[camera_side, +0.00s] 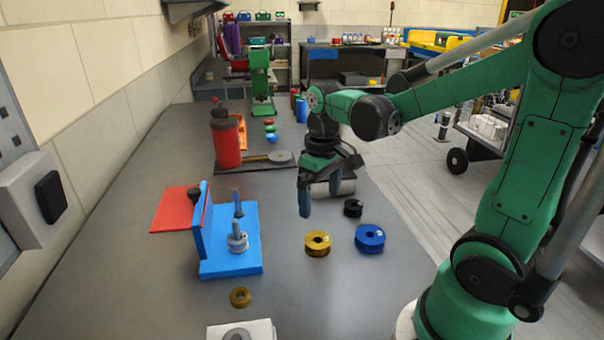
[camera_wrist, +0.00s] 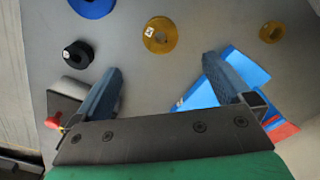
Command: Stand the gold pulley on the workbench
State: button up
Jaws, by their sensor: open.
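A blue pulley (camera_side: 370,243) and a black pulley (camera_side: 353,208) lie close to the gold one. A blue bracket (camera_side: 220,268) with a grey post stands left. A smaller brass ring (camera_side: 233,300) lies in front, near a white block (camera_side: 263,330). Bench in front of the gold pulley is clear.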

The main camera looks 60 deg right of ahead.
jog(key=a+r+n+t, duration=0.1)
jog(key=a+r+t, duration=0.2)
jog(key=a+t, duration=0.4)
jog(key=shift+a+r, duration=0.15)
jog(key=shift+a, duration=0.75)
